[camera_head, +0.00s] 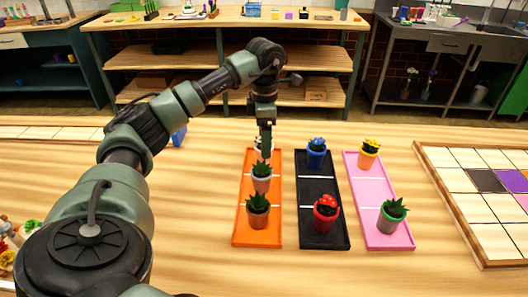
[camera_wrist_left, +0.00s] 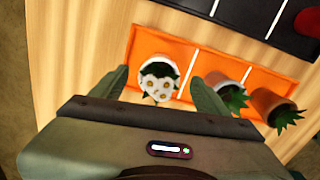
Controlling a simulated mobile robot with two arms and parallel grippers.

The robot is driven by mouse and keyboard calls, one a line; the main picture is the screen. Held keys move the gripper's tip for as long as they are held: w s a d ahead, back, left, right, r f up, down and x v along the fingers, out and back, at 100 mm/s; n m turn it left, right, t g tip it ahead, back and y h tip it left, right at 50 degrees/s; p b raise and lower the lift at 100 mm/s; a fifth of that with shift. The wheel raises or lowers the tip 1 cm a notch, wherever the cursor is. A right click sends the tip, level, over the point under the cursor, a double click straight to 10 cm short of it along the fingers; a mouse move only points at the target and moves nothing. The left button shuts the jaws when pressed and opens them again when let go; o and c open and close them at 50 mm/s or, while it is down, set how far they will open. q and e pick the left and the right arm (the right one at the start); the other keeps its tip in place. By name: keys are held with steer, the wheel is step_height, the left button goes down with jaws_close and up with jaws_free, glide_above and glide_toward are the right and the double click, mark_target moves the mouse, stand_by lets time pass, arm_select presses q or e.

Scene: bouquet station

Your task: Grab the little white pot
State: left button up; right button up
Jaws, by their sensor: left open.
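The little white pot (camera_wrist_left: 156,63) holds white flowers and stands in the end compartment of the orange tray (camera_wrist_left: 197,62) in the left wrist view. In the head view it is at the tray's far end, mostly hidden behind my left gripper (camera_head: 265,143). My left gripper (camera_wrist_left: 162,88) is open and points down over the pot, one finger on each side of it. I cannot tell whether the fingers touch it. My right gripper is not in view.
A black tray (camera_head: 320,188) and a pink tray (camera_head: 374,192) with potted plants lie to the right. A tiled board (camera_head: 470,160) is at far right.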

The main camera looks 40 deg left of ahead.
arm_select(q)
steer(key=shift+a+f, duration=0.1)
steer(key=shift+f, duration=1.85)
jaws_close()
steer(key=shift+r, duration=0.15)
